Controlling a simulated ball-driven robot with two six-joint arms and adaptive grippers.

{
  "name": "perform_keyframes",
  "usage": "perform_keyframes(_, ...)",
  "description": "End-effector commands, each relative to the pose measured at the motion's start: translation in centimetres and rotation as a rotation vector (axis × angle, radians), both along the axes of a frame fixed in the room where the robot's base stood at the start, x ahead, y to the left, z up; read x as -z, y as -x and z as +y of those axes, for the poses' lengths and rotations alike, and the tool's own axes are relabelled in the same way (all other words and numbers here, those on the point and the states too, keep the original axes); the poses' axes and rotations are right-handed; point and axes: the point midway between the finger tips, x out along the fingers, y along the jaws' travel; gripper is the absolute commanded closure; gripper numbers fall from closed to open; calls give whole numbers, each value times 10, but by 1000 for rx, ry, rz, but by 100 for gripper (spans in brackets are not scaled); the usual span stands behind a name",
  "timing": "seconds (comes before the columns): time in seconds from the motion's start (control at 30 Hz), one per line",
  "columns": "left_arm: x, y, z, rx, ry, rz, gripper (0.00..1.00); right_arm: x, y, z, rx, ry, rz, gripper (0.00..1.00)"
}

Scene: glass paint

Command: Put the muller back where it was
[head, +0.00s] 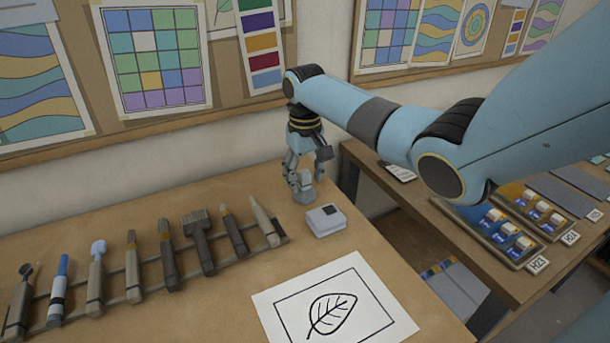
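A small grey-blue, glassy piece that looks like the muller (304,192) is upright at the back right of the wooden table. My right gripper (301,176) points down over it, with its fingers around its upper part. The fingers look closed on it, though they partly hide it. Its base is at or just above the table top; I cannot tell which. My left gripper is not in view.
A white-and-grey box (326,222) stands just in front of the muller. A leaf drawing (336,305) lies at the front. A rack (130,294) of several tools lies left. A side table (440,205) holds trays of jars (498,228).

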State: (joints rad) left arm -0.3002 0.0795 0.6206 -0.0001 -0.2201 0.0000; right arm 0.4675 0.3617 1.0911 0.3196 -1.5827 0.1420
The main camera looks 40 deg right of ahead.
Motion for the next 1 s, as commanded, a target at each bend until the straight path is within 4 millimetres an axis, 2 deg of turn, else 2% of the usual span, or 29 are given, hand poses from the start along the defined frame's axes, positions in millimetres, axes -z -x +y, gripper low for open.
perform_keyframes(0.2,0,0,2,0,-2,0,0,0,1,0,0,0,1,49)
perform_keyframes(0.33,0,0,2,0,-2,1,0,-9,0,-1,0,0,-1,49)
perform_keyframes(0.47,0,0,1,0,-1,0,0,-32,0,-1,0,2,-4,49)
perform_keyframes(0.7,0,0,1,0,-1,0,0,-86,-1,-1,0,2,-4,49)
perform_keyframes(0.9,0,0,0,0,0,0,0,-114,0,0,0,0,-1,49)
perform_keyframes(1.0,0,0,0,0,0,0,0,-119,0,0,1,0,0,49)
